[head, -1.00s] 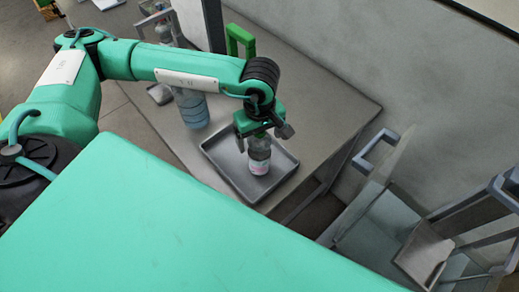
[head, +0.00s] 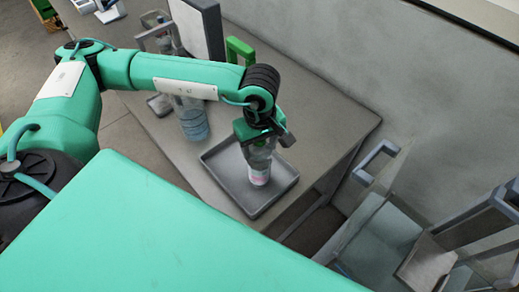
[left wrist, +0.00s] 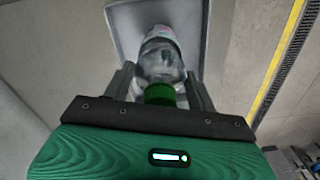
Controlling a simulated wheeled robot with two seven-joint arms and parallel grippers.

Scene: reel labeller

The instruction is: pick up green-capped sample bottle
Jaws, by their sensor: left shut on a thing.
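The green-capped sample bottle (head: 259,172) is clear with a white and pink label. It stands upright over the grey tray (head: 222,181) near the table's front corner. I cannot tell whether its base touches the tray. My left gripper (head: 259,148) comes down from above and is shut on the bottle's upper part, hiding the cap in the head view. In the left wrist view the green cap (left wrist: 160,95) shows between the fingers, with the bottle's body (left wrist: 160,60) beyond it. My right gripper is not in view.
A larger bottle with blue liquid (head: 194,124) stands left of the tray, behind my left forearm. A green handle-shaped frame (head: 240,48) and a pale upright panel (head: 196,30) stand farther back. A grey-framed glass-like unit (head: 385,235) is at right, beyond the table edge.

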